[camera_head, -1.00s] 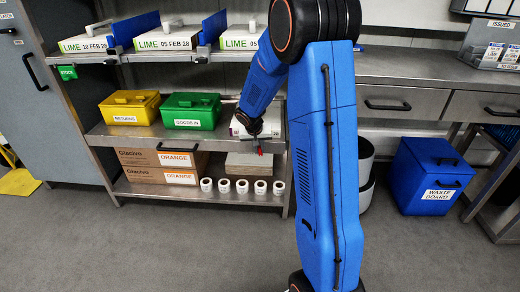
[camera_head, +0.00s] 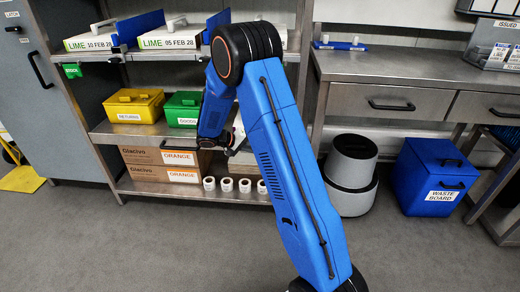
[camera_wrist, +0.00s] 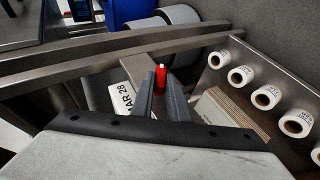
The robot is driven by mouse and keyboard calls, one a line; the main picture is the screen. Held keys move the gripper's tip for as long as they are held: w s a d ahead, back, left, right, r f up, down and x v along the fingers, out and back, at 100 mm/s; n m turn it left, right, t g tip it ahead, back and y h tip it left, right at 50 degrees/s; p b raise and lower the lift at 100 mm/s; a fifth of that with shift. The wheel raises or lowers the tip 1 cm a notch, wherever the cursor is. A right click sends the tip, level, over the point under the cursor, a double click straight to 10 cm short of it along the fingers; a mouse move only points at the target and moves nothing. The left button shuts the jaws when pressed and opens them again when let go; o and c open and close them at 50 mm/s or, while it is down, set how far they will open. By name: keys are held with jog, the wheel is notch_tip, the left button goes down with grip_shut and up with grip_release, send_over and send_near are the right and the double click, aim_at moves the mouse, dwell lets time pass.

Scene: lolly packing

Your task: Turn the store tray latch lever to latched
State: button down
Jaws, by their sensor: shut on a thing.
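A small red lever (camera_wrist: 161,76) stands between the tips of my gripper (camera_wrist: 160,92) in the wrist view, and the fingers are shut on it. Only its red end shows, so its turned position cannot be told. A white label ending in "AR 28" (camera_wrist: 122,103) lies just left of the fingers. In the head view my gripper (camera_head: 232,148) is at the middle shelf, right of the green box, partly hidden by my arm. My arm also hides the lever and most of what is around it there.
The shelf unit holds lime trays (camera_head: 166,43), a yellow box (camera_head: 134,106), a green box (camera_head: 183,110), orange cartons (camera_head: 150,165) and white rolls (camera_head: 226,184). Rolls (camera_wrist: 265,98) also show close to the right in the wrist view. A grey bin (camera_head: 351,165) and blue waste box (camera_head: 425,180) stand right.

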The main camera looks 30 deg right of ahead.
jog(key=h, duration=0.1)
jog(key=f+n+g+h, duration=0.1)
jog(key=h, duration=0.1)
jog(key=shift+w+a, duration=0.15)
jog(key=shift+a, duration=0.05)
jog(key=shift+f+n+g+h, duration=0.2)
jog(key=shift+n+g+h, duration=0.35)
jog(key=shift+h, duration=0.95)
jog(key=c, duration=1.7)
grip_release()
jog(key=w+a, duration=0.1)
jog(key=a, duration=0.4)
jog(key=w+a, duration=0.1)
jog(key=a, duration=0.5)
jog(key=w+a, duration=0.1)
jog(key=a, duration=0.5)
jog(key=shift+w+f, duration=0.15)
jog(key=shift+w, duration=0.05)
